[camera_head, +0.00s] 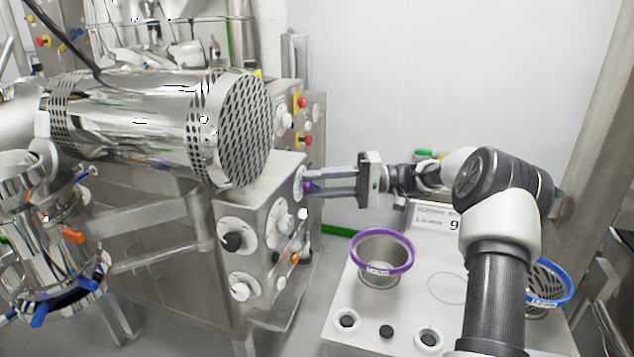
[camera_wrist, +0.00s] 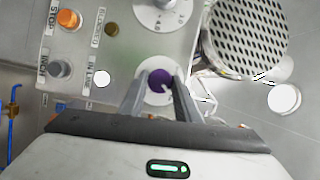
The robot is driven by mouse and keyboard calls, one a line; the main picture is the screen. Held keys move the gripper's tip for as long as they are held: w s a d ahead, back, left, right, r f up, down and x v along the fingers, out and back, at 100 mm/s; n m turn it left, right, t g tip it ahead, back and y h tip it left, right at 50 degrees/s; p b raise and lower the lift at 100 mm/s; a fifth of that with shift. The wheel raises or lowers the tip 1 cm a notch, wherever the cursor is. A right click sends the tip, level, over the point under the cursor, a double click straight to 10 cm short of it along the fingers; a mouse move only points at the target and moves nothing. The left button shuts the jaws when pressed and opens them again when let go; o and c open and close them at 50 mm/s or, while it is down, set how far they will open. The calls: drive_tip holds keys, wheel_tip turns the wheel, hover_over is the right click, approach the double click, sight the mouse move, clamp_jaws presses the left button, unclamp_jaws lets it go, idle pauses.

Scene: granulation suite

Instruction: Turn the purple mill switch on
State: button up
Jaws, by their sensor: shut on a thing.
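The purple mill switch (camera_wrist: 160,79) is a round knob on a white dial plate on the steel control panel. In the wrist view it sits between the fingertips of my gripper (camera_wrist: 158,88). In the head view the purple knob (camera_head: 309,185) shows at the panel's right face, at the tips of my gripper (camera_head: 311,186), which reaches in from the right. My gripper is shut on the knob. The fingers hide part of the dial plate, and I cannot read the switch's setting.
An orange stop button (camera_wrist: 69,19) and a grey inch button (camera_wrist: 60,69) sit left of the knob. The perforated steel drum (camera_head: 232,128) stands left of my gripper. A purple-rimmed sieve (camera_head: 381,250) and a blue-rimmed sieve (camera_head: 548,283) rest on the white table (camera_head: 345,296) below.

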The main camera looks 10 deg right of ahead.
drive_tip(key=shift+m, duration=0.6)
drive_tip(key=o, duration=1)
drive_tip(key=shift+o, duration=0.2)
drive_tip(key=s+d+b, duration=0.2)
drive_tip(key=d, duration=1.5)
drive_tip(key=shift+s+d, duration=0.15)
drive_tip(key=shift+f, duration=0.1)
